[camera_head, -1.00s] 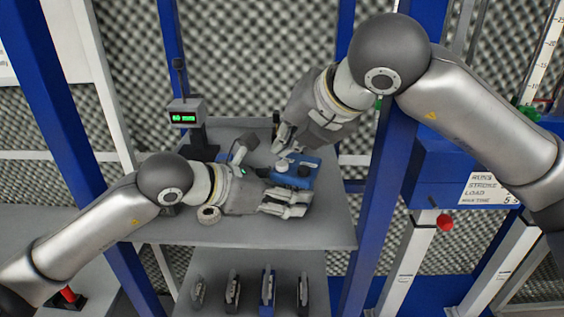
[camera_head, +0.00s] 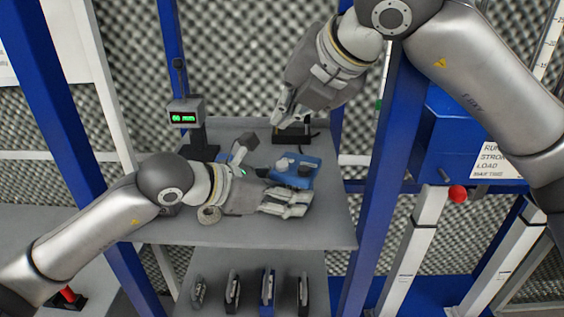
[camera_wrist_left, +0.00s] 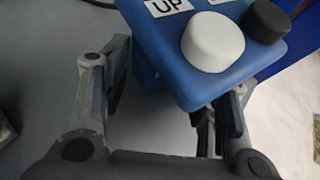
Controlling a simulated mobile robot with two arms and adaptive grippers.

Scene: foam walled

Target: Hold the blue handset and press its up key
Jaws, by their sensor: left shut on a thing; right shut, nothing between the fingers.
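The blue handset (camera_head: 302,177) is above the grey shelf, at my left gripper. My left gripper (camera_head: 287,203) is shut on the handset, seen from the side. In the left wrist view the handset (camera_wrist_left: 160,45) shows a white key (camera_wrist_left: 212,42) beside a label reading "UP", and a black key (camera_wrist_left: 266,21) beside a second label that is mostly cut off. The handset's lower part between the fingers is partly hidden. My right gripper (camera_head: 279,114) is shut and empty, above and behind the handset and clear of both keys.
A box with a green readout (camera_head: 186,112) stands at the back left of the shelf (camera_head: 330,225). A small round ring-like object (camera_head: 209,214) lies under my left wrist. A dark block (camera_head: 292,132) sits at the back. Several upright items stand on a lower shelf. Blue posts flank the shelf.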

